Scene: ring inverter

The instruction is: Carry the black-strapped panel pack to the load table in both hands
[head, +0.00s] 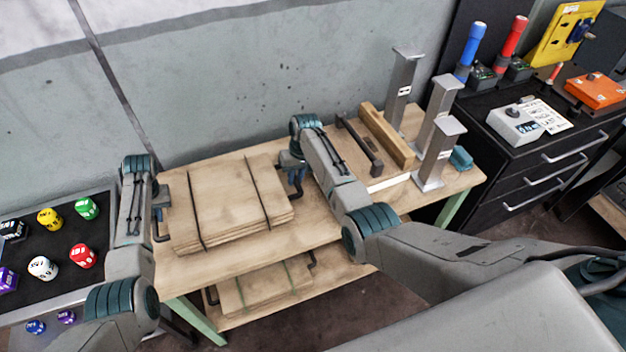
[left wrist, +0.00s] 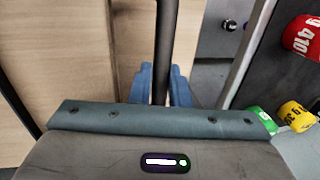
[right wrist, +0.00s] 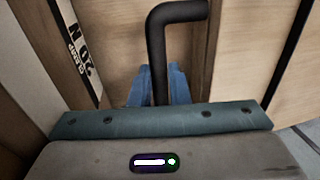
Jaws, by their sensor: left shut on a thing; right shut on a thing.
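The black-strapped panel pack (head: 230,200) is a flat stack of light wooden panels with two dark straps, over the wooden table top (head: 345,215). I cannot tell whether it touches the top. My left gripper (head: 160,205) is at its left end, shut on a black bar handle. In the left wrist view that handle (left wrist: 165,45) runs between blue fingers (left wrist: 163,87). My right gripper (head: 292,166) is at its right end, shut on the other handle. The right wrist view shows this bent handle (right wrist: 160,50) between the fingers (right wrist: 160,87).
A green-strapped pack (head: 265,290) lies on the lower shelf. A dark tray with coloured dice-like blocks (head: 82,255) is at left. A black drawer cabinet (head: 535,170) stands at right.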

